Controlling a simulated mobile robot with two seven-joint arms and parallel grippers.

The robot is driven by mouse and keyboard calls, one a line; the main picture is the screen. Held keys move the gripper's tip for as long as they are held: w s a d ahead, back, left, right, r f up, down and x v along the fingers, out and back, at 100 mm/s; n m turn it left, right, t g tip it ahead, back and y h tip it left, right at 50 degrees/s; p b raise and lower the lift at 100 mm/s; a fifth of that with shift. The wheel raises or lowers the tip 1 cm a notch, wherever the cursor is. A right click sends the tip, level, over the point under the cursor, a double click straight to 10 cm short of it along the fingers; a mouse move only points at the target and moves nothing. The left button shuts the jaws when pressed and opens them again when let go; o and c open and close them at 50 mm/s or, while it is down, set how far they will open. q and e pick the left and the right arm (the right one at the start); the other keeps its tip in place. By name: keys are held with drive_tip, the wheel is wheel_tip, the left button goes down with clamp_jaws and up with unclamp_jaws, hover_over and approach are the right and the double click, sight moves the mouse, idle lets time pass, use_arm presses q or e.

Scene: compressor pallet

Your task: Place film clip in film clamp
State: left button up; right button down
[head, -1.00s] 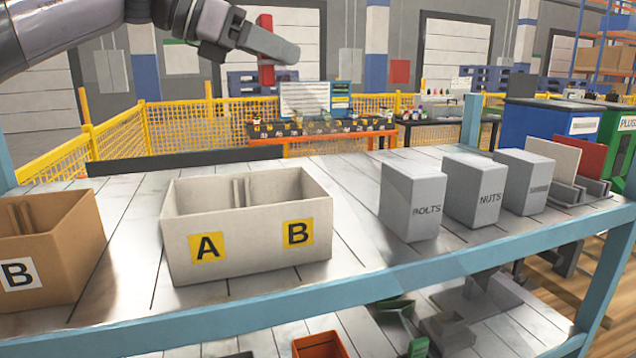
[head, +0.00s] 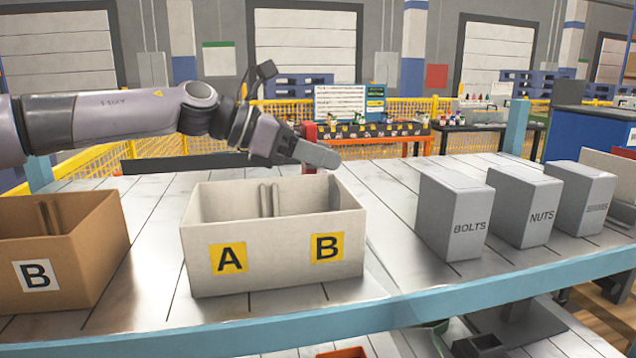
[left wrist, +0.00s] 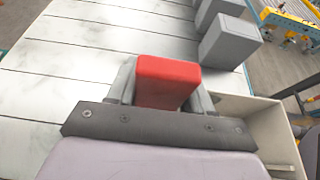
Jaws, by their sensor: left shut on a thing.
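My left gripper (head: 318,152) is shut on a red block, which I take for the film clip (head: 309,131). It is above the back right part of the white A/B bin. In the left wrist view the red film clip (left wrist: 167,80) sits between the two grey fingers and sticks out past them. In the head view the fingers hide the middle of the clip. I cannot make out a film clamp in these frames. My right gripper is not in view.
The white A/B bin (head: 210,283) stands mid-table, with a brown B box (head: 85,270) to its left. Grey bolts (head: 452,225) and nuts (head: 525,210) boxes and a third grey box (head: 583,200) stand right. Bare table (head: 395,270) lies between.

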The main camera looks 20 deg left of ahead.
use_arm(q)
drive_tip(key=shift+f, duration=2.5)
drive_tip(key=shift+f, duration=0.1)
drive_tip(key=shift+f, duration=0.15)
drive_tip(key=o, duration=0.8)
drive_tip(key=shift+c, duration=0.2)
